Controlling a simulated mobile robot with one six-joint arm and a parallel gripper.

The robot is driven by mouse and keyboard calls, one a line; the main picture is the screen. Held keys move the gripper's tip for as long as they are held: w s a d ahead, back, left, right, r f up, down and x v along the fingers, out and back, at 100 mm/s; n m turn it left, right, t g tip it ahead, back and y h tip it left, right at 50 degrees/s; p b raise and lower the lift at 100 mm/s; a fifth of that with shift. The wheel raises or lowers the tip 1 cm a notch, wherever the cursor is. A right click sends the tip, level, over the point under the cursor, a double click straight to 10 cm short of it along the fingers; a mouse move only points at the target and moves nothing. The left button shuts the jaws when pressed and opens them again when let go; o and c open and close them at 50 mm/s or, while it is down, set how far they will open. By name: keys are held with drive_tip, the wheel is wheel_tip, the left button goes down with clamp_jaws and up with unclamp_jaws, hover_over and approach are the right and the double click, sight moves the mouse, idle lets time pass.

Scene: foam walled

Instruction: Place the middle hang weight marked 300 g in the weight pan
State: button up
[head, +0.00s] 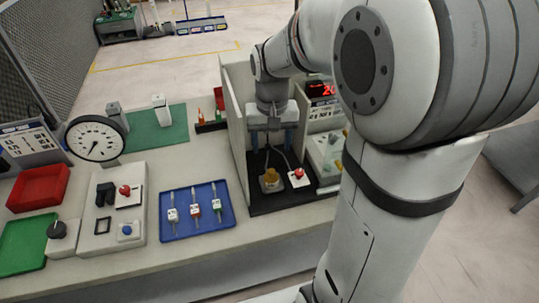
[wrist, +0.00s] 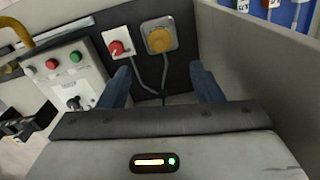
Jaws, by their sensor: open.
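Three hang weights with white labelled bodies and thin rods lie in a row on a blue tray (head: 168,232). The middle hang weight (head: 196,211) has a red part; its marking is too small to read. Parts of the weights show at the top right of the wrist view, cut off by the edge. My gripper (head: 271,148) is open and empty inside a walled bay, right of the tray. In the wrist view my gripper (wrist: 160,75) has its blue fingers apart, with nothing between them. I cannot tell which thing is the weight pan.
The bay wall (head: 234,125) stands between my gripper and the tray. A dial gauge (head: 96,138) and red bin (head: 39,188) stand left.

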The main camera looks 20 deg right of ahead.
drive_tip(key=s+r+n+t, duration=0.1)
drive_tip(key=s+r+t, duration=0.2)
drive_tip(key=s, duration=1.1)
drive_tip(key=shift+a+n, duration=0.2)
drive_tip(key=shift+n, duration=0.2)
